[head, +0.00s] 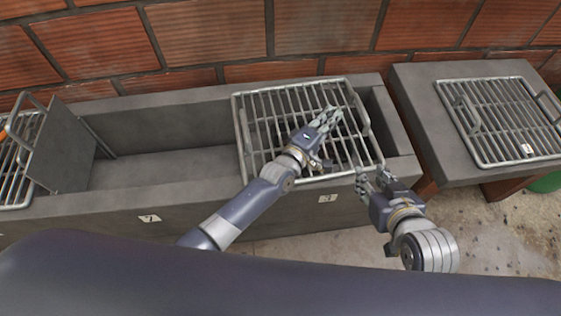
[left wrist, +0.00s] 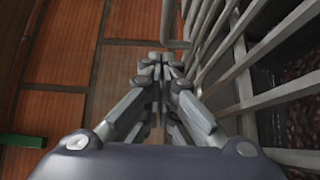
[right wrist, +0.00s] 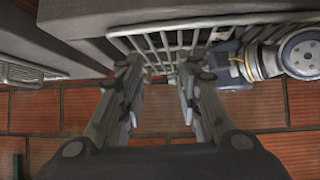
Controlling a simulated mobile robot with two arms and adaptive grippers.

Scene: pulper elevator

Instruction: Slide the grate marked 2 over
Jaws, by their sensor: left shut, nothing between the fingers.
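A grey bar grate (head: 262,125) with side handles lies over the right part of a long concrete trough. A small white tag (head: 327,198) is on the trough front below it; its digit is hard to read. A second grate (head: 483,112) lies on the concrete block at the right, with a small tag (head: 527,148) too small to read. My left gripper (head: 332,114) is shut and empty, over or at the middle grate's right half; bars also show beside it in the left wrist view (left wrist: 245,85). My right gripper (head: 374,180) is open and empty near that grate's front right corner.
The trough (head: 165,165) is open left of the middle grate. A tilted grey plate (head: 62,145) and another grate (head: 12,175) are at the far left. A tag (head: 150,218) marks the trough front. A brick wall (head: 320,28) stands behind; a gap separates trough and block (head: 415,85).

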